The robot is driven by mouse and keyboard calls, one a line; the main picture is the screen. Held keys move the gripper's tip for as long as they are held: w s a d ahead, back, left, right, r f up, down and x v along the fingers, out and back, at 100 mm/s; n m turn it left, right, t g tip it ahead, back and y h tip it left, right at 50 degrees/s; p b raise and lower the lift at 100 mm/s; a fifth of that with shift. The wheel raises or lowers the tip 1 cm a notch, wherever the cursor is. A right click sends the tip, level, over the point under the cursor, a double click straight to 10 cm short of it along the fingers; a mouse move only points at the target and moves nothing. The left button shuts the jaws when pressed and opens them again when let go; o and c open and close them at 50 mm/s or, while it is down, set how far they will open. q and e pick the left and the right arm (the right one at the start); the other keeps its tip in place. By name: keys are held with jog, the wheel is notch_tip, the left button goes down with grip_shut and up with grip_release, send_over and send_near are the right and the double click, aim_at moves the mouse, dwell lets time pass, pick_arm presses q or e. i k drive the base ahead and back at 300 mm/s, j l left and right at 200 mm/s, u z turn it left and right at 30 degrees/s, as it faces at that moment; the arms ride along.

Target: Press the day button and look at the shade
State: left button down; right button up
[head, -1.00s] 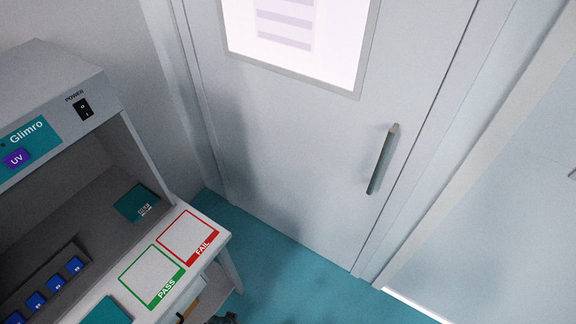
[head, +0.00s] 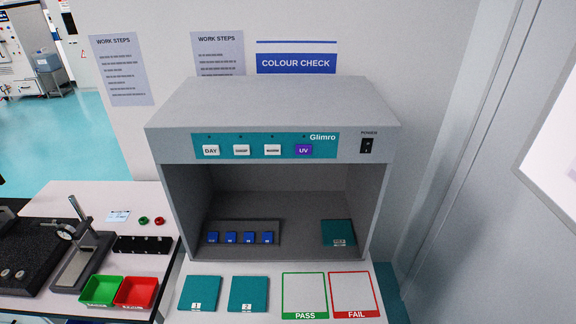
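The day button (head: 211,150) is a white key labelled DAY at the left end of the teal Glimro panel (head: 325,146) on the front of a grey light booth (head: 280,100). Beside it are two more white buttons and a purple UV button (head: 303,150). Inside the booth, a teal square (head: 338,232) lies at the right. Several small blue pieces sit in a dark holder (head: 238,243) at the left. Two teal squares numbered 1 (head: 200,292) and 2 (head: 248,292) lie in front. Neither gripper shows in the head view.
Green PASS (head: 304,293) and red FAIL (head: 352,292) frames are marked on the bench front. A power switch (head: 367,146) is at the booth's right. Left stand a gauge stand (head: 80,250), a green bin (head: 101,289) and a red bin (head: 136,291). A door is at right.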

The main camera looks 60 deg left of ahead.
aim_at(208, 149)
jog(key=u, duration=2.2)
